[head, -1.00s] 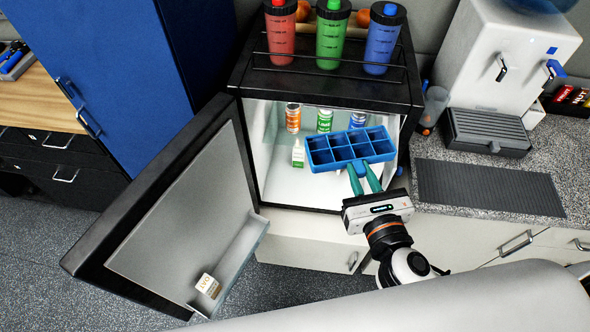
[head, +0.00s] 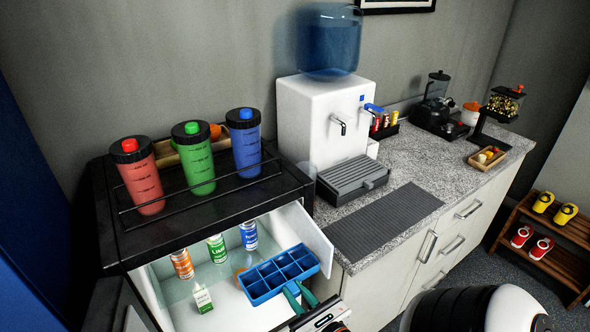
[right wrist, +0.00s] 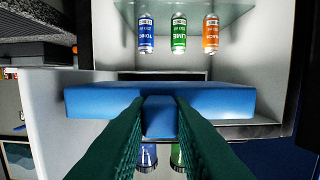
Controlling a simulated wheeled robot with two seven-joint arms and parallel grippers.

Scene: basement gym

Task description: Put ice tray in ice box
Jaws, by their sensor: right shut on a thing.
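The blue ice tray (head: 278,276) has several square compartments and looks level, with its open side up. My right gripper (head: 298,292), with green fingers, is shut on its near edge and holds it at the front of the open small black fridge (head: 210,243). In the right wrist view the tray (right wrist: 225,102) spans the picture, with the gripper (right wrist: 160,115) on its middle tab. A dark slot (right wrist: 185,76) shows behind the tray; I cannot tell whether it belongs to the ice box. The tray hides part of the interior. My left gripper is not in view.
An orange can (head: 182,264), a green can (head: 217,248) and a blue can (head: 249,235) stand inside the fridge, with a small carton (head: 203,298) nearer. Red, green and blue bottles stand on top. A water dispenser (head: 320,120) stands on the counter to the right.

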